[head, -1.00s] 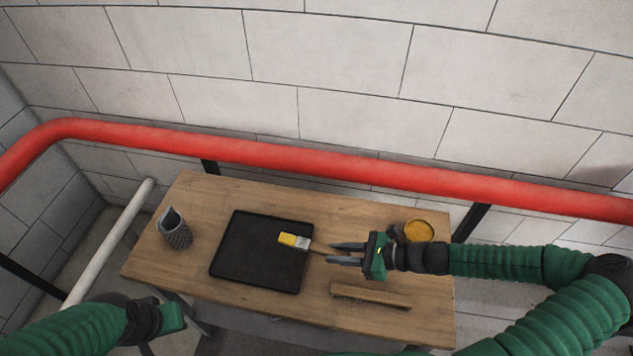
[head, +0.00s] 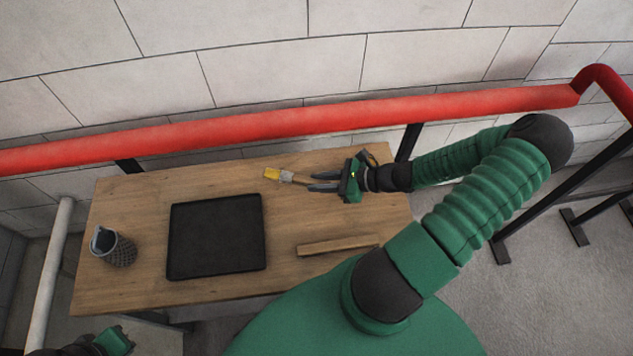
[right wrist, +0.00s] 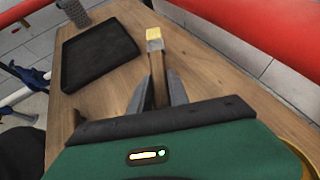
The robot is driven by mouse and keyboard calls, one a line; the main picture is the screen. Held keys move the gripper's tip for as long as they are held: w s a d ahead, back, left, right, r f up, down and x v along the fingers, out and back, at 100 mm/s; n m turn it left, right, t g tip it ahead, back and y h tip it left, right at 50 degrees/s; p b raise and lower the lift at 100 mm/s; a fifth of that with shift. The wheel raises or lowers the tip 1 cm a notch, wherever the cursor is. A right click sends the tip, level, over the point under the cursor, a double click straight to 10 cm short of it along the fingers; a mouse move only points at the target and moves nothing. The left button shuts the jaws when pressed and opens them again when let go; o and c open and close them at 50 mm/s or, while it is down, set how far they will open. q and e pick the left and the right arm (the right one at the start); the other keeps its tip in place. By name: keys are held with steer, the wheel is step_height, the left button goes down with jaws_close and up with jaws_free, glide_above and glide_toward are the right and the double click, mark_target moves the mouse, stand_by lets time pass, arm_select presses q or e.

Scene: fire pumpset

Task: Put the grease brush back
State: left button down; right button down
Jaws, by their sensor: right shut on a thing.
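The grease brush (head: 287,177) has a yellow tip, a pale metal band and a wooden handle. My right gripper (head: 318,181) is shut on its handle and holds it over the back right part of the table, tip to the left. In the right wrist view the brush (right wrist: 154,42) points away from the fingers (right wrist: 158,92). The grease tin (right wrist: 300,155) shows only as a yellow edge in the right wrist view; in the head view my gripper mostly hides it. My left gripper (head: 115,342) is at the bottom left, empty, its fingers not clear.
A black tray (head: 216,236) lies empty on the wooden table (head: 140,210). A wooden block (head: 337,245) lies near the front right. A red pipe (head: 270,122) runs behind the table.

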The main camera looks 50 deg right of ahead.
steer(key=shift+w+d+f, duration=0.5)
steer(key=shift+w+d, duration=0.3)
steer(key=shift+d, duration=0.05)
step_height(320, 180, down, 2)
steer(key=shift+s+a+f, duration=0.1)
steer(key=shift+s+f, duration=0.05)
steer(key=shift+f, duration=0.1)
steer(key=shift+f+b, duration=0.3)
steer(key=shift+f, duration=0.3)
steer(key=shift+f, duration=0.1)
steer(key=shift+s, duration=0.1)
